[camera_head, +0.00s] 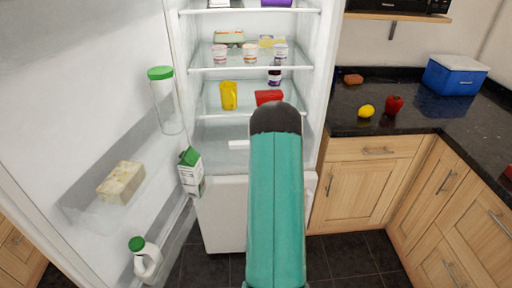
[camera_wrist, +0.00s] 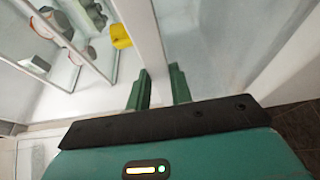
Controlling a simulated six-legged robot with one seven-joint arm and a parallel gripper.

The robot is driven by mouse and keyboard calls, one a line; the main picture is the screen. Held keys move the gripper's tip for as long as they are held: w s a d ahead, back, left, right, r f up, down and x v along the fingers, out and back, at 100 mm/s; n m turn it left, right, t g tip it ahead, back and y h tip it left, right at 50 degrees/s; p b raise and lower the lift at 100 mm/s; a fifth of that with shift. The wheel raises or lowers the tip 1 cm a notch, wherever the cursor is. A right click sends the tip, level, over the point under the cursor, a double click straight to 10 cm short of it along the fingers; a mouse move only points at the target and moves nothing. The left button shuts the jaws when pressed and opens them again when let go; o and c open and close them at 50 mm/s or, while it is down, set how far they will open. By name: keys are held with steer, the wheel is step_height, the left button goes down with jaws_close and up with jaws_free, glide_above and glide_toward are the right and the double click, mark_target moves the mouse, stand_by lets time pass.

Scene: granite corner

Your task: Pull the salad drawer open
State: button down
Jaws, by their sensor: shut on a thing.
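The salad drawer (camera_head: 215,161) is the pale, see-through bin under the lowest fridge shelf. Its white handle strip (camera_head: 238,145) shows left of my arm in the head view; the rest is hidden behind the arm. In the head view the drawer front appears within the fridge, below the shelves. In the wrist view, my gripper (camera_wrist: 160,88) has its two green fingers on either side of a white bar (camera_wrist: 148,45), which looks like the drawer's handle. It is shut on that bar. My fingertips are hidden in the head view.
The fridge door (camera_head: 105,130) stands open at left, with a milk carton (camera_head: 191,172) and bottles on its racks. A yellow jug (camera_head: 228,95) and a red box (camera_head: 268,97) stand on the shelf above. Wooden cabinets (camera_head: 355,195) are at right. Dark floor lies in front.

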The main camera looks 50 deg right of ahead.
steer(key=shift+s+a+f, duration=0.15)
steer(key=shift+s+f, duration=0.05)
steer(key=shift+f, duration=0.15)
steer(key=c, duration=1.3)
jaws_free()
steer(key=shift+w+f, duration=0.1)
steer(key=shift+r, duration=0.25)
steer(key=v, duration=1.3)
steer(key=shift+s+a, duration=0.2)
steer(key=shift+s, duration=0.15)
